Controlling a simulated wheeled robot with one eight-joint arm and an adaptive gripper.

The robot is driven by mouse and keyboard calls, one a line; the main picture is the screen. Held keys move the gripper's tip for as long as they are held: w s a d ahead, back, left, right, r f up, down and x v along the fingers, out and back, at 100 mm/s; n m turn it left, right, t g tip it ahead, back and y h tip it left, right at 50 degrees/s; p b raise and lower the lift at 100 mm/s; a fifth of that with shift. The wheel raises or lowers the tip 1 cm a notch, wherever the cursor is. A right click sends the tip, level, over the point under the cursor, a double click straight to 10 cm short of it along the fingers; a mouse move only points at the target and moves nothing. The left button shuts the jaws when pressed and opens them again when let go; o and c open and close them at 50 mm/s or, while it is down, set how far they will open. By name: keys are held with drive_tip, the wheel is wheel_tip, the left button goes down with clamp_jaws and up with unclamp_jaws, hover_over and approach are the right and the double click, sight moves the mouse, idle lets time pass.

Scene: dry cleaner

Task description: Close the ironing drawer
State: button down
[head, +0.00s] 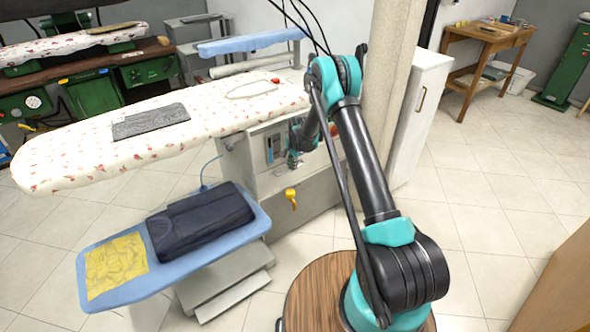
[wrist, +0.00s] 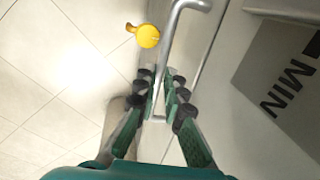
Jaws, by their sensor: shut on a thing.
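The grey ironing station's drawer (wrist: 205,110) shows only in part in the wrist view, as a pale front to the right of a metal bar handle (wrist: 168,50). My gripper (wrist: 159,84) has its fingers on either side of this handle and is shut on it. In the head view my gripper (head: 293,160) is at the station's front, below the flowered ironing board (head: 70,150), partly hidden by my arm. How far the drawer stands out is not clear.
A yellow knob (wrist: 148,36) is beside the handle; it also shows in the head view (head: 291,194). A blue padded board (head: 170,270) holds folded dark cloth (head: 200,222) and yellow cloth (head: 117,264).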

drive_tip(key=shift+w+a, duration=0.15)
drive_tip(key=shift+w, duration=0.05)
drive_tip(key=c, duration=1.6)
unclamp_jaws()
drive_tip(key=shift+s, duration=0.1)
